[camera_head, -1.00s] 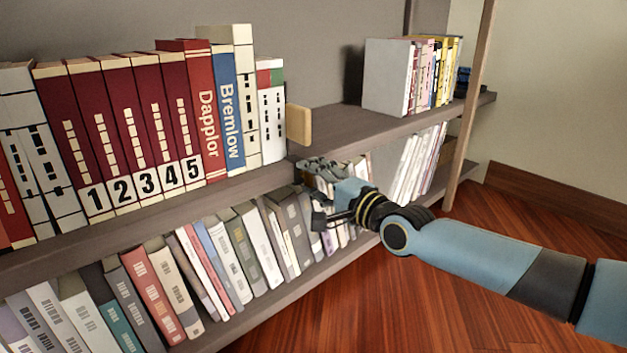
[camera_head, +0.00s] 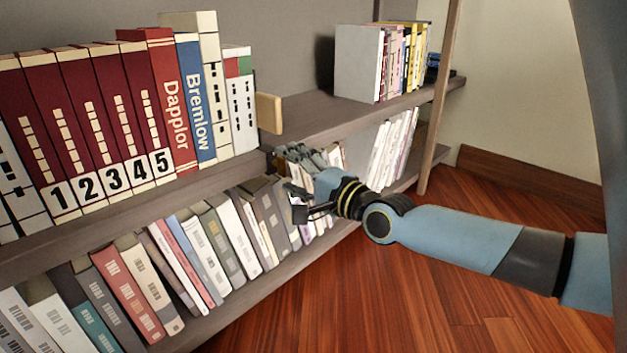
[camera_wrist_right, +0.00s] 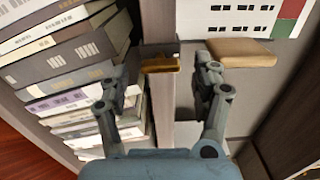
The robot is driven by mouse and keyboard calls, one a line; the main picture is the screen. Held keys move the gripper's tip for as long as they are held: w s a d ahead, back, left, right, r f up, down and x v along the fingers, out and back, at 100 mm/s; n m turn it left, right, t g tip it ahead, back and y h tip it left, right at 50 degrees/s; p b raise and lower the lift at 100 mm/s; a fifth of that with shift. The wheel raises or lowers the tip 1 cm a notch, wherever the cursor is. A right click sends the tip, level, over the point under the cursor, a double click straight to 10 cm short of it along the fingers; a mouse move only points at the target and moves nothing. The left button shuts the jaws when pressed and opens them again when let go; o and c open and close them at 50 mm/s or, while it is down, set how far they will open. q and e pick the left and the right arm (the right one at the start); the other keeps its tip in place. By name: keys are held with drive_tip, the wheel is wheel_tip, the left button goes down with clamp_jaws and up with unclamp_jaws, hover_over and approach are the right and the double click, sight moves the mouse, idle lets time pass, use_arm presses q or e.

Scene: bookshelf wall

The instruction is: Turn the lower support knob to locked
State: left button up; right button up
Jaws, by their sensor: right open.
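My right gripper (camera_head: 285,172) is at the front edge of the upper shelf, just below the wooden bookend (camera_head: 268,113). In the right wrist view the gripper (camera_wrist_right: 163,75) is open, with one finger on each side of a small brass-coloured piece (camera_wrist_right: 160,64) on the shelf edge. This piece looks like the knob; it sits between the fingertips with a gap to each. I cannot read its setting or any locked mark. The bookend (camera_wrist_right: 240,53) shows behind the right finger. My left gripper is not in view.
Numbered red volumes (camera_head: 88,125) and other books fill the upper shelf (camera_head: 310,112) left of the bookend. Leaning books (camera_head: 200,255) fill the lower shelf, close to my gripper's lower finger. A wooden post (camera_head: 440,100) stands at the right. The floor (camera_head: 400,290) in front is clear.

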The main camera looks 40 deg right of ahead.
drive_tip(key=s, duration=1)
drive_tip(key=shift+s+d, duration=0.2)
drive_tip(key=shift+d, duration=0.2)
